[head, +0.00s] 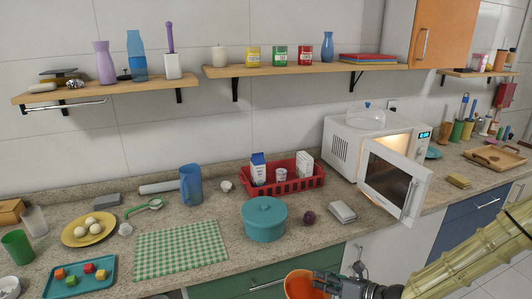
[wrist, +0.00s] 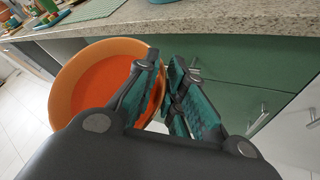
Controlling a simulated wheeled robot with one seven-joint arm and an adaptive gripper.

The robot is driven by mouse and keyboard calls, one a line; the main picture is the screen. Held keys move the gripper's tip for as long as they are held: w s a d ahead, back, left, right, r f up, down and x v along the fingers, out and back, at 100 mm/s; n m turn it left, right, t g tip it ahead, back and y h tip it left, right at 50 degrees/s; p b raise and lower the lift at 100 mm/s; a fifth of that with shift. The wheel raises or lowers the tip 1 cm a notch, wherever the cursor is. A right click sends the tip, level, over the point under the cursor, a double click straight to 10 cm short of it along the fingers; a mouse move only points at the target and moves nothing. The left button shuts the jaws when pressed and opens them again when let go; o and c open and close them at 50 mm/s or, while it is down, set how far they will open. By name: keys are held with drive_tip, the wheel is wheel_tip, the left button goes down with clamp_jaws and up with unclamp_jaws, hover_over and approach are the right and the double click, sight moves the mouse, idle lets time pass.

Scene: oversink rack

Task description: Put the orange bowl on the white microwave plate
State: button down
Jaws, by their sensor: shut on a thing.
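The orange bowl (head: 299,286) is at the bottom of the head view, in front of the green drawer fronts and below the counter edge. It also shows large in the wrist view (wrist: 82,92), tilted with its inside facing the camera. My gripper (head: 322,284) is shut on the bowl's rim at its right side; in the wrist view the teal-padded fingers (wrist: 165,64) pinch the rim. The white microwave (head: 352,148) stands on the counter at right, its door (head: 394,184) swung open and its inside lit. I cannot make out the plate inside.
A teal lidded pot (head: 264,220), a plum-coloured item (head: 309,218) and a grey-white box (head: 342,211) stand near the counter's front edge. A red basket (head: 284,187) is behind them. A clear cover (head: 366,116) sits atop the microwave. The open door juts over the counter.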

drive_tip(key=shift+a+r+m+t+h, duration=0.25)
drive_tip(key=shift+a+m+t+h, duration=0.1)
drive_tip(key=shift+m+t+h, duration=0.2)
drive_tip(key=shift+m+t, duration=0.25)
drive_tip(key=shift+m, duration=0.1)
drive_tip(key=shift+s+d+f+m+t+h, duration=0.15)
drive_tip(key=shift+d+m+t+h, duration=0.15)
drive_tip(key=shift+m+h, duration=0.2)
drive_tip(key=shift+w+d+f+m+t+h, duration=0.15)
drive_tip(key=shift+m+t+h, duration=0.2)
drive_tip(key=shift+h, duration=0.25)
drive_tip(key=shift+s+d+f+m+t+h, duration=0.15)
drive_tip(key=shift+d+m+t+h, duration=0.15)
drive_tip(key=shift+m+h, duration=0.2)
